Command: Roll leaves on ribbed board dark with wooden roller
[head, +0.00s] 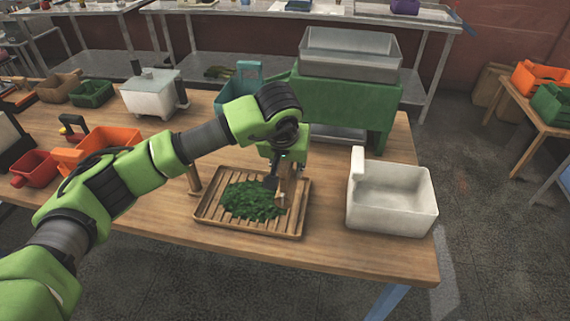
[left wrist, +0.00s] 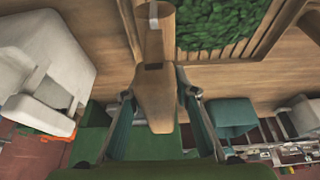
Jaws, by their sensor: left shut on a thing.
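The ribbed wooden board (head: 297,222) lies near the front edge of the table. A pile of dark green leaves (head: 243,203) covers much of its ribs, with bare ribs on the right side. In the left wrist view the leaves (left wrist: 213,22) lie at the top. My left gripper (head: 279,183) is over the right part of the board, pointing down. It is shut on the wooden roller (left wrist: 156,98), whose handle sits between the fingers. The roller's far end runs out of the wrist view at the top, and whether it touches the leaves is unclear. My right gripper is not in view.
A white open bin (head: 395,222) stands close to the board's right. A green stand with a metal tray (head: 350,62) is behind. A short wooden post (head: 193,178) stands at the board's left corner. Orange and red bins (head: 35,170) crowd the table's left.

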